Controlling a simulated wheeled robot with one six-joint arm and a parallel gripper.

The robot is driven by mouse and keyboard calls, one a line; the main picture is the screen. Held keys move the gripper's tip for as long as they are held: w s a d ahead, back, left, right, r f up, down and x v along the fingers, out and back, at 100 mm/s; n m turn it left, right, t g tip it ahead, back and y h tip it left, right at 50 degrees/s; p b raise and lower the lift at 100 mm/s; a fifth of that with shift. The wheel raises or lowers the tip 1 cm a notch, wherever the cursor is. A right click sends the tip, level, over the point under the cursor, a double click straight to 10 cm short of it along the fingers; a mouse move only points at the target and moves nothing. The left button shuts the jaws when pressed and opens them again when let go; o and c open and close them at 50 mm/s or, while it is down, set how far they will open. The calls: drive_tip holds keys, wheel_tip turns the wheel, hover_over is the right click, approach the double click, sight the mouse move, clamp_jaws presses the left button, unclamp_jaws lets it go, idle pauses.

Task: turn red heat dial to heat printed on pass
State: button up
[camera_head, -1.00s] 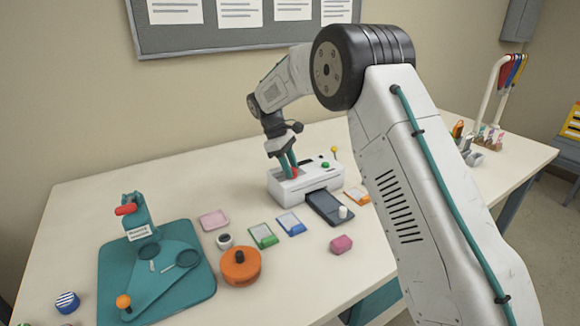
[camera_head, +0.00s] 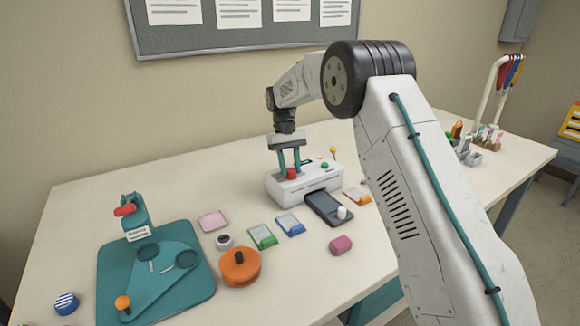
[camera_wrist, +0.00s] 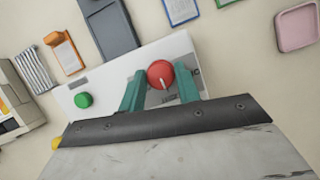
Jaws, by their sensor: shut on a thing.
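The white laminator (camera_head: 305,182) stands at the back middle of the table, with a dark tray at its front. Its red heat dial (camera_head: 292,173) is on top, near the left end. In the wrist view the red dial (camera_wrist: 161,74) sits between the two teal fingers and carries a pale pointer line. My gripper (camera_head: 290,170) points down over the laminator and is shut on the dial. The wrist view shows my gripper (camera_wrist: 160,88) with a finger on each side of the dial. The printed heat labels are too small to read.
A green button (camera_wrist: 83,100) and a yellow-tipped lever (camera_head: 333,151) are on the laminator. Green, blue and orange cards (camera_head: 357,197) lie near it.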

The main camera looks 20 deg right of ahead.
drive_tip(key=shift+m, duration=0.6)
drive_tip(key=o, duration=1)
drive_tip(key=shift+d, duration=0.1)
drive_tip(key=shift+c, duration=0.2)
drive_tip(key=shift+w+r, duration=0.1)
drive_tip(key=v, duration=0.7)
drive_tip(key=shift+r, duration=0.3)
drive_tip(key=shift+w+d, duration=0.1)
drive_tip(key=shift+w, duration=0.05)
